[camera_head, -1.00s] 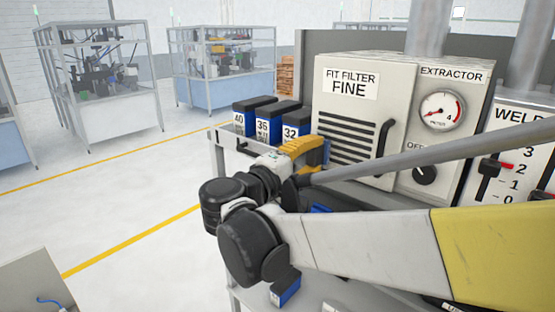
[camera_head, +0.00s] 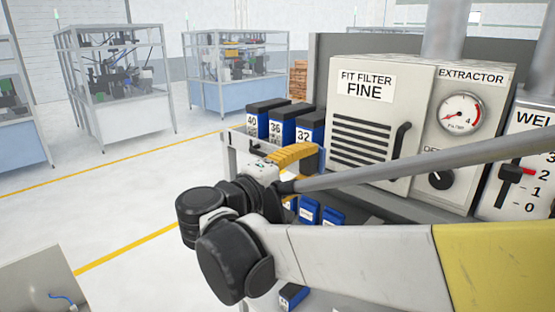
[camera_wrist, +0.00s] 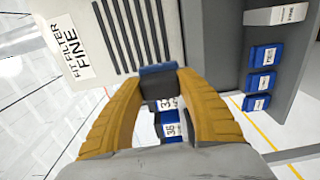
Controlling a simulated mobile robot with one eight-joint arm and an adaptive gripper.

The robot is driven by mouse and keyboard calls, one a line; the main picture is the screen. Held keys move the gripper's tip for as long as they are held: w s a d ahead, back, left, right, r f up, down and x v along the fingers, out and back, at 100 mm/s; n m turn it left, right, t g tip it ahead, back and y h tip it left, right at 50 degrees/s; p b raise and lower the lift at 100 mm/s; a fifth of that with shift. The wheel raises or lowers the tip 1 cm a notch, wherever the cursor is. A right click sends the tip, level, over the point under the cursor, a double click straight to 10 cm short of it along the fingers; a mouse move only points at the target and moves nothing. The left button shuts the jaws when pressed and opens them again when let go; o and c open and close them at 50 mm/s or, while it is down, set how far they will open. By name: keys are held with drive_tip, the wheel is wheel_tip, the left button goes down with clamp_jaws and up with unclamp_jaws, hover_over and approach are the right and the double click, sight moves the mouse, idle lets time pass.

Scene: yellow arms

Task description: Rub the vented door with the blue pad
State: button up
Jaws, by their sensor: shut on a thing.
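The vented door (camera_head: 383,110) is a pale panel with dark slots, a black handle and a "FIT FILTER FINE" label. In the wrist view the door (camera_wrist: 85,15) fills the upper left, its slots running up from the fingertips. My yellow-fingered gripper (camera_wrist: 160,88) is shut on a dark block with a blue face, the blue pad (camera_wrist: 158,69). The pad is at the lower ends of the slots in that view; I cannot tell whether it touches the door. In the head view my gripper (camera_head: 305,155) is left of the door and the pad is hard to make out.
Numbered blue-and-black boxes (camera_head: 283,124) stand behind my gripper, left of the door. Small blue items (camera_head: 309,210) lie below my arm. The extractor panel (camera_head: 463,130) with gauge and knob adjoins the door on the right. Open floor (camera_head: 100,205) lies to the left.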

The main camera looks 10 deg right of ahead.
drive_tip(key=shift+s+a, duration=0.2)
drive_tip(key=shift+v, duration=1.6)
drive_tip(key=shift+w, duration=0.1)
drive_tip(key=shift+f, duration=0.1)
